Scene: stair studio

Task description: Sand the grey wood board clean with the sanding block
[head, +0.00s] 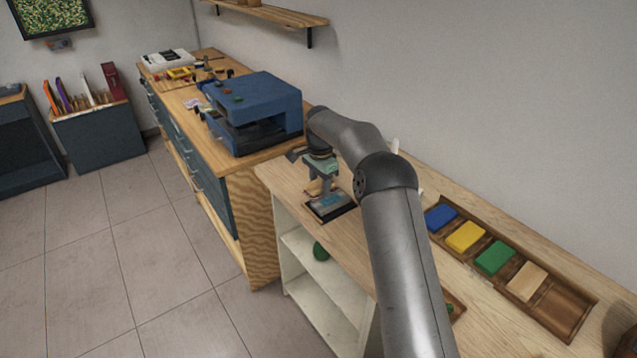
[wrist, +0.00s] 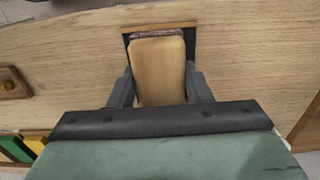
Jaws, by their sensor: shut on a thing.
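My gripper (head: 322,189) is shut on the sanding block (wrist: 158,72), a tan wooden block with a reddish-brown far edge, between both fingers in the wrist view. The grey wood board (head: 332,207) lies under my gripper on the light wooden bench, with a dark border and a bluish patch on its top. In the wrist view the block and fingers hide most of the board's area, leaving a dark edge and a wooden strip showing. The block is at or just above the board; I cannot tell whether they touch.
A wooden tray (head: 574,329) on the bench at right holds blue (head: 441,217), yellow (head: 465,236), green (head: 494,258) and tan (head: 527,281) blocks, with its end compartment empty. A blue machine (head: 255,110) stands on the cabinet behind. Bare bench lies left of my arm.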

